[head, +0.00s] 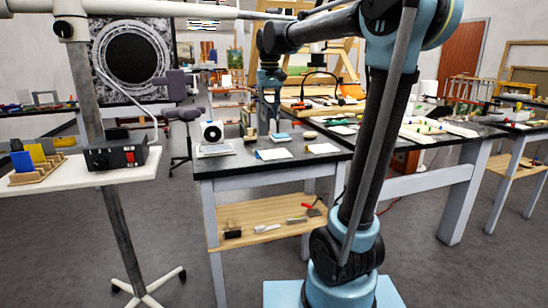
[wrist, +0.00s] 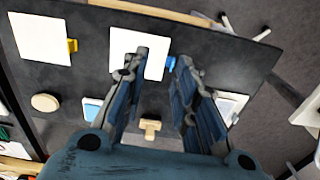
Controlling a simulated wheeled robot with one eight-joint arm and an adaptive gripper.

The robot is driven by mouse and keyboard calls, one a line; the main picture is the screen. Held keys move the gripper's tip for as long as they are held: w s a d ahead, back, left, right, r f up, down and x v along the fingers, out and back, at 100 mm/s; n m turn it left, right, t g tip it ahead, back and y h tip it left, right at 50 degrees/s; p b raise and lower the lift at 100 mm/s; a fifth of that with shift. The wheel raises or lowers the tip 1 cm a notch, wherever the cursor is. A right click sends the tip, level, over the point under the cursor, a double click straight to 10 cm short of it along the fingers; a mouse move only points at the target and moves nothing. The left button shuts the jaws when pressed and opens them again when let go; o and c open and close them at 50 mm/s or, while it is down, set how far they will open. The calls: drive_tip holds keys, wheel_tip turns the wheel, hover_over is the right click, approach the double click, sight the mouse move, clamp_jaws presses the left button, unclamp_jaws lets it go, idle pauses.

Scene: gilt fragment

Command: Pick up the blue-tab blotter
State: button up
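The blue-tab blotter (wrist: 138,50) is a white sheet on the dark worktop in the wrist view, with its blue tab (wrist: 170,63) at its right edge. In the head view the blotter (head: 274,154) lies near the front edge of the dark table. My gripper (wrist: 160,62) is open and empty, its fingers spread on either side of the tab in the picture. The left finger covers part of the sheet. In the head view my gripper (head: 269,98) hangs above the table, behind the blotter; its height above the sheet is hard to tell.
A similar sheet with a yellow tab (wrist: 41,38) lies to the left in the wrist view. A round wooden disc (wrist: 44,102), a pale blue pad (wrist: 92,108) and a small wooden piece (wrist: 150,128) lie nearby. A white device (head: 212,138) stands left of the blotter.

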drive_tip(key=w+a+r, duration=0.2)
drive_tip(key=w+a, duration=0.2)
drive_tip(key=a, duration=0.1)
wheel_tip(320, 180, down, 17)
drive_tip(key=shift+s+d+f, duration=0.1)
idle(0.6)
clamp_jaws()
